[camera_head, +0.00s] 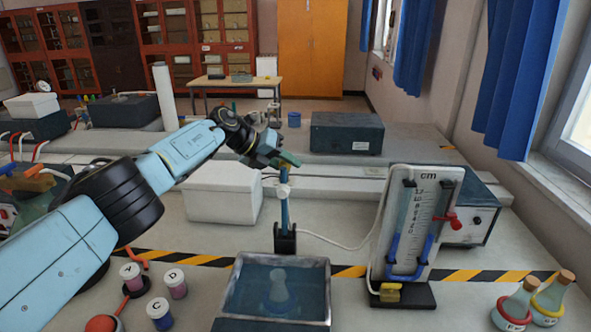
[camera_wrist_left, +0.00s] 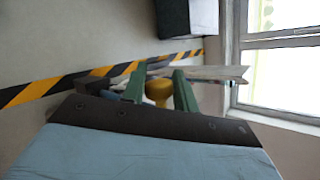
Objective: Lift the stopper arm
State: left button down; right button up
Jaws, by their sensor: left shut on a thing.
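A blue upright rod (camera_head: 285,215) stands in a black base (camera_head: 285,242) behind a water tray, with a white fitting (camera_head: 283,191) partway up. My left gripper (camera_head: 288,160) is at the top of this rod, its green fingers around something there. In the left wrist view, the two green fingers (camera_wrist_left: 158,88) are shut on a rounded yellow knob (camera_wrist_left: 158,93). I cannot tell from the views how the knob joins the stopper arm, as the gripper hides the top of the stand. My right gripper is not in view.
A water-filled tray (camera_head: 240,295) holds a submerged pale shape. A manometer board (camera_head: 415,225) stands to the right, with a white tube running to the stand. Two flasks (camera_head: 515,308) are at front right, lettered jars (camera_head: 160,314) at front left, and a white box (camera_head: 222,192) behind.

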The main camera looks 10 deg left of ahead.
pick_arm(q)
jog(key=shift+a+f, duration=0.15)
jog(key=shift+f, duration=0.15)
jog(key=c, duration=1.1)
grip_release()
jog(key=shift+w, duration=0.15)
jog(key=shift+r, duration=0.1)
jog(key=shift+r, duration=0.1)
jog(key=shift+s+a+r, duration=0.2)
jog(key=shift+a+r, duration=0.15)
jog(key=v, duration=1.2)
jog(key=shift+s, duration=0.15)
